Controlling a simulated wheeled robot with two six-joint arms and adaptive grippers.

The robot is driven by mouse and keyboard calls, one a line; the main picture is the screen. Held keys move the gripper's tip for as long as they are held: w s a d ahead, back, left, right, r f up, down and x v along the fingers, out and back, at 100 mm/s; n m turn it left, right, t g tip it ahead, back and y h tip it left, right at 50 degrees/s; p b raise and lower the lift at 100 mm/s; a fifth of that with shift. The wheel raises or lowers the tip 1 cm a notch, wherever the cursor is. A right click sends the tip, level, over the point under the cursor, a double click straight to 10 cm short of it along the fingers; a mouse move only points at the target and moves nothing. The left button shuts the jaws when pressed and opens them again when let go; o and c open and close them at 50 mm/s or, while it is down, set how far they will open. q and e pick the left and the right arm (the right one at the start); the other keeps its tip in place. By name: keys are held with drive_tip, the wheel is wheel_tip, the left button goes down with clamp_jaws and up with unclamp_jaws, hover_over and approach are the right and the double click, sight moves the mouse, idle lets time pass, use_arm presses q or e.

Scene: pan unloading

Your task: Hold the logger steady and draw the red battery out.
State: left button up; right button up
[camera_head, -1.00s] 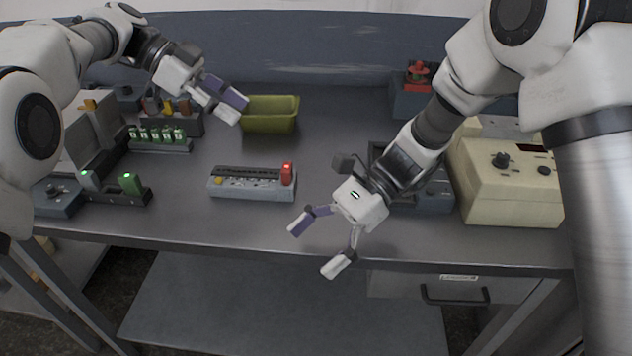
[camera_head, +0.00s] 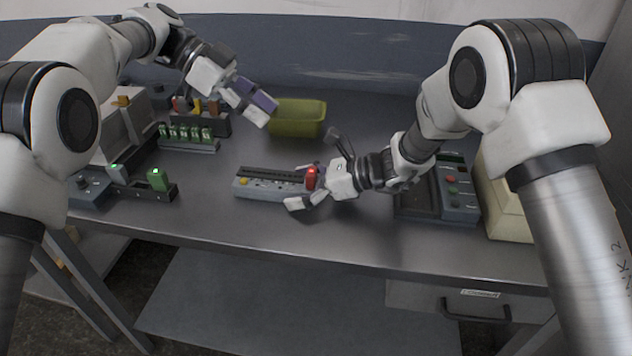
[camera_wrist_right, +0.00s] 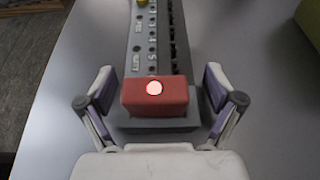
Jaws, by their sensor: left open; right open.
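The logger (camera_head: 270,190) is a long grey block with a row of slots and a yellow button, lying on the table. The red battery (camera_head: 311,178) stands upright in its right end, with a lit top. In the right wrist view the battery (camera_wrist_right: 160,97) sits between the two open fingers of my right gripper (camera_wrist_right: 160,90), with a gap on both sides. In the head view my right gripper (camera_head: 305,187) reaches it from the right. My left gripper (camera_head: 260,106) is open and empty above the table behind the logger, near the green bin.
A green bin (camera_head: 297,131) stands behind the logger. A grey panel with buttons (camera_head: 455,200) is at right. The table in front of the logger is clear.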

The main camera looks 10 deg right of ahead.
drive_tip(key=shift+a, duration=0.15)
drive_tip(key=c, duration=1.5)
drive_tip(key=shift+o, duration=0.2)
drive_tip(key=o, duration=1.5)
drive_tip(key=shift+o, duration=0.2)
